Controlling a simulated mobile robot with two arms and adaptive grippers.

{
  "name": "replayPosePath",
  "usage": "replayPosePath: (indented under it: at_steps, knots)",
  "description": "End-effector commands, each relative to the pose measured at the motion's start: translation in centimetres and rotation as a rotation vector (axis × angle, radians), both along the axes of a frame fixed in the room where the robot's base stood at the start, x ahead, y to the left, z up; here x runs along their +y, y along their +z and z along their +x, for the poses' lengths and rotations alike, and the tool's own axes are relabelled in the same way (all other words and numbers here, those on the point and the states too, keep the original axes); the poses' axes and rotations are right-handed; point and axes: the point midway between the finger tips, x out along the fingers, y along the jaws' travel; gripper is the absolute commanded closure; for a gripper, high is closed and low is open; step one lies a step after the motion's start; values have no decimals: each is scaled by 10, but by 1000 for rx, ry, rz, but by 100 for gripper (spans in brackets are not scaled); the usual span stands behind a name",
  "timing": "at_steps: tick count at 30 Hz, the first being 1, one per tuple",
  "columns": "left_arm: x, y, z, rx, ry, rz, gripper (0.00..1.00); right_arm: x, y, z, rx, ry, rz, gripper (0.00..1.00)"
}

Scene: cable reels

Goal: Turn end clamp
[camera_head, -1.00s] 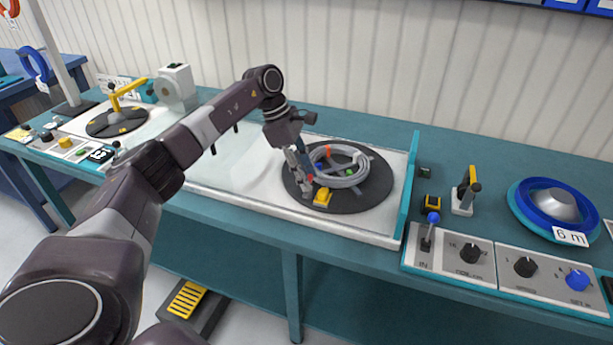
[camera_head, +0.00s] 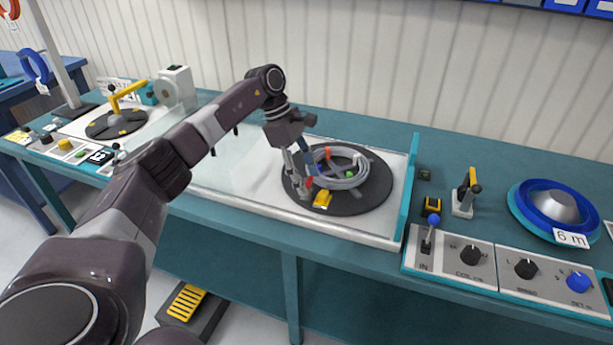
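A round black turntable (camera_head: 352,205) on the bench carries a coil of grey cable (camera_head: 345,183). Small red, green, blue and yellow parts sit around the coil, among them a yellow block (camera_head: 322,198) at the near left edge. Which of these is the end clamp I cannot tell for sure. My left gripper (camera_head: 308,185) points down at the left side of the coil, beside the yellow block. Its fingers look somewhat apart, with a small red part (camera_head: 309,181) at their tips; whether they grip it is unclear. My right gripper is not in view.
A teal upright plate (camera_head: 411,185) bounds the tray on the right. Beyond it stand a yellow-handled lever (camera_head: 467,192), control panels with knobs (camera_head: 471,254) and a blue reel (camera_head: 553,210). Another black disc with a yellow arm (camera_head: 125,96) is far left.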

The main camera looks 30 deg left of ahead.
Motion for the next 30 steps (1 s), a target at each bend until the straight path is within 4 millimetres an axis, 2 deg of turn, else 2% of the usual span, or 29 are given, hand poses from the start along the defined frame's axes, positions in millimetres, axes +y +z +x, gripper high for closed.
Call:
replayPosePath:
  at_steps: [7, 11, 24, 30]
  knots:
    - [0, 1, 0, 0, 1, 0, 49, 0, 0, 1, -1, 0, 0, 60]
    - [4, 10, 0, -2, 3, 0, 49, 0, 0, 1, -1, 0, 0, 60]
    - [36, 90, -7, -2, 3, -2, 49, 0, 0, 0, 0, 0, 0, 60]
    - [44, 108, -9, -1, 0, 0, 49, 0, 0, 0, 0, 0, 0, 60]
